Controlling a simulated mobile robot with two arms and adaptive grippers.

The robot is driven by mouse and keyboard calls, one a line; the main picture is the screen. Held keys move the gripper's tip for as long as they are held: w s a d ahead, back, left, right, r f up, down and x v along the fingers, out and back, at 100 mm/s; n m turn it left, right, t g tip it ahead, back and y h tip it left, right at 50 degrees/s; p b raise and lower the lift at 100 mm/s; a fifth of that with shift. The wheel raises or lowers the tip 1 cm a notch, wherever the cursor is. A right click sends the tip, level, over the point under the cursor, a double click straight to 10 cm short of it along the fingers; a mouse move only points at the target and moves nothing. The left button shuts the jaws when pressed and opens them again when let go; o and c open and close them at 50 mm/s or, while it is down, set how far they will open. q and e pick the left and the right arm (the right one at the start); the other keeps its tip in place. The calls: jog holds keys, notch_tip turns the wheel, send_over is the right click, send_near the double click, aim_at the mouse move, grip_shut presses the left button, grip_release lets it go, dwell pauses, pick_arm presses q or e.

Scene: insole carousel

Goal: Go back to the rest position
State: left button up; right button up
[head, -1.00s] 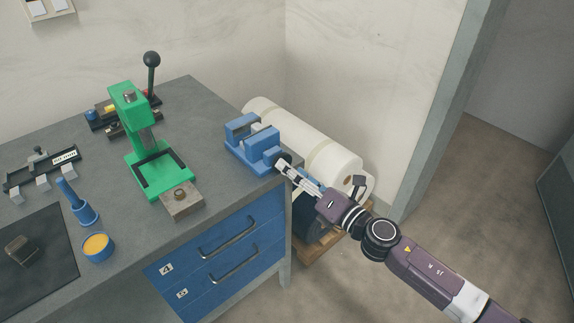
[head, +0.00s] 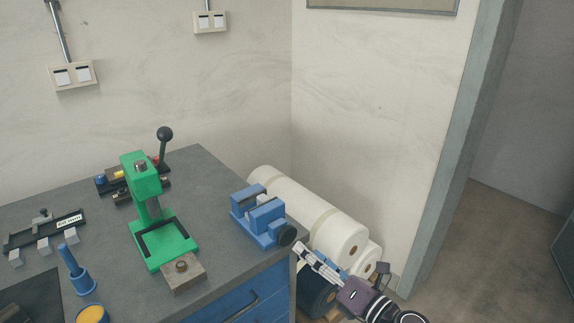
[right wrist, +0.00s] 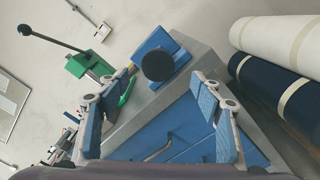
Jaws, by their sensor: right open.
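My right gripper (head: 306,254) is in the lower middle of the head view, just right of the bench corner and close to the blue vise (head: 262,216). In the right wrist view the two blue-padded fingers of the right gripper (right wrist: 160,108) are spread wide with nothing between them. The vise (right wrist: 158,50) and its dark round end show beyond the fingers, apart from them. My left gripper is not in the head view.
A green press (head: 150,215) with a black lever stands on the grey bench (head: 110,240). Fabric rolls (head: 310,215) lie right of the bench. A blue holder (head: 78,270) and yellow-filled cup (head: 92,314) are at lower left. Floor at right is clear.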

jog(key=d+f+m+h, duration=0.3)
jog(key=d+f+m, duration=0.15)
jog(key=f, duration=0.45)
jog(key=d+f+m+h, duration=0.3)
jog(key=d+f+m, duration=0.15)
jog(key=f, duration=0.45)
jog(key=s+d+f+m+g+h, duration=0.1)
jog(key=s+d+f+m+g, duration=0.2)
jog(key=f, duration=0.4)
jog(key=s+d+f+m+h, duration=0.1)
jog(key=s+f+m, duration=0.3)
jog(key=f, duration=0.3)
jog(key=s+d+f+m+g+h, duration=0.1)
jog(key=s+d+f+m+g, duration=0.2)
jog(key=f, duration=0.4)
jog(key=s+d+f+m+g+h, duration=0.15)
jog(key=s+f+m, duration=0.35)
jog(key=s+f, duration=0.9)
jog(key=s+a+f+m+g, duration=0.1)
jog(key=s+f+m+g, duration=0.2)
jog(key=s, duration=1)
jog(key=s+a+f+m+g, duration=0.2)
jog(key=s+f+m+g, duration=0.1)
jog(key=s, duration=1)
jog(key=shift+s+a+f+m, duration=0.3)
jog(key=shift+s+f+m, duration=0.1)
jog(key=shift+m, duration=0.1)
